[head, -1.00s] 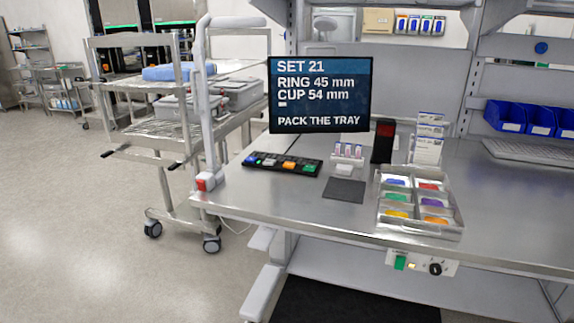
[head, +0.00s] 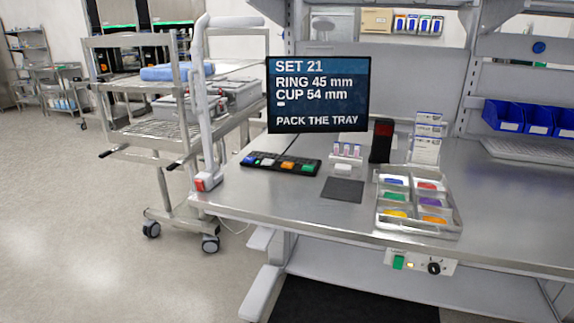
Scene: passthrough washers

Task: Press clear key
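A black key strip (head: 281,163) with blue, white, orange and green keys lies on the steel bench (head: 300,207), below a screen. Any print on the keys is too small to read, so I cannot tell which one is the clear key. The screen (head: 318,95) reads "SET 21, RING 45 mm, CUP 54 mm, PACK THE TRAY", with a small white mark under the cup line. Neither of my grippers shows in the head view.
A divided tray (head: 416,232) with several coloured pieces sits right of a dark grey pad (head: 342,190). A small rack (head: 346,150) and a black scanner-like device (head: 381,141) stand behind. A wheeled cart (head: 135,150) stands left of the bench. Floor at left is clear.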

